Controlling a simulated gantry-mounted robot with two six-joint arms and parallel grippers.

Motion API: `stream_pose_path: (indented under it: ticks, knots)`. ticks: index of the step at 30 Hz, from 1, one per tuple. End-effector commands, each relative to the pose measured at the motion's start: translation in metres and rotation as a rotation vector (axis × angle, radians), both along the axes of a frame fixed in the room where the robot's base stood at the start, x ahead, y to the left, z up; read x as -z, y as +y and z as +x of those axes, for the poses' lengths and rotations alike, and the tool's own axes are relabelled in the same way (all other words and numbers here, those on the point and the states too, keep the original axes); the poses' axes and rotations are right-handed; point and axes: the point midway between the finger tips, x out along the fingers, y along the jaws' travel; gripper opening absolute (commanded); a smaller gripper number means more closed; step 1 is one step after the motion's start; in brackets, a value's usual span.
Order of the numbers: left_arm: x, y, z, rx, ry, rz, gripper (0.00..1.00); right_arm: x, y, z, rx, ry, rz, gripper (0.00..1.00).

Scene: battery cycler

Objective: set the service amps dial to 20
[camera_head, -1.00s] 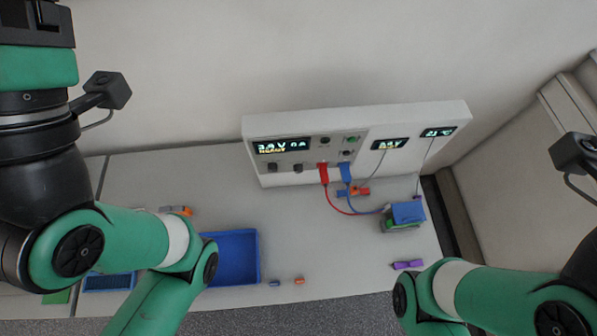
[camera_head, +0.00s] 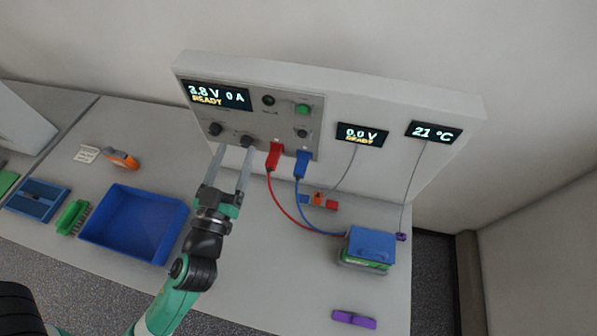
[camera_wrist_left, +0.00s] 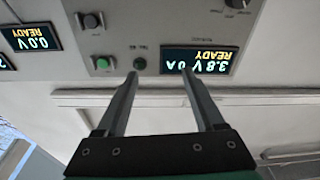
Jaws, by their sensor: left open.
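The cycler panel (camera_head: 285,150) has two black dials below its main display (camera_head: 217,95), which reads 3.8 V, 0 A and READY. One is the left dial (camera_head: 215,129), the other the right dial (camera_head: 246,141); their labels are too small to read. My left gripper (camera_head: 233,152) is open and empty, its fingertips just below and in front of these dials, with no clear contact. My right gripper is out of view.
Red (camera_head: 275,155) and blue (camera_head: 302,163) plugs with cables sit right of the dials. A green button (camera_head: 303,110) is above them. A blue-topped battery (camera_head: 369,247) stands right; a blue tray (camera_head: 133,222) lies left.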

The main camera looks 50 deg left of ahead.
Motion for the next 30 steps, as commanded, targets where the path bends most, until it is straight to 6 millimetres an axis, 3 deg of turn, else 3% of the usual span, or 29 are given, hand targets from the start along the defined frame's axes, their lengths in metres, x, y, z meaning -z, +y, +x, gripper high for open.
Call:
stream_pose_path:
  ticks: [1, 3, 5, 11, 16, 23, 30]
  knots:
    - [0.061, 0.002, -0.016, -0.013, 0.074, -0.007, 0.70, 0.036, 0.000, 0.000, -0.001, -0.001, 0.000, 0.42]
    - [0.095, 0.004, -0.031, -0.024, 0.136, -0.017, 0.70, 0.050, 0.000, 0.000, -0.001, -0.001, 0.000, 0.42]
    - [0.109, 0.005, -0.038, -0.031, 0.164, -0.021, 0.70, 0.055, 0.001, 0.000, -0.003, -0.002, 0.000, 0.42]
    - [0.109, 0.007, -0.039, -0.036, 0.167, -0.023, 0.70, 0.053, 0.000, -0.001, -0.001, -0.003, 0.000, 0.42]
    - [0.105, 0.015, -0.029, -0.038, 0.168, -0.023, 0.70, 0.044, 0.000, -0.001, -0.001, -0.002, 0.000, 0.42]
    - [0.102, 0.047, 0.009, -0.041, 0.163, -0.023, 0.70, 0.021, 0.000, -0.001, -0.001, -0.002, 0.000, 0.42]
    - [0.106, 0.072, 0.044, -0.036, 0.166, -0.023, 0.70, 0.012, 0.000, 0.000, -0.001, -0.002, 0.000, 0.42]
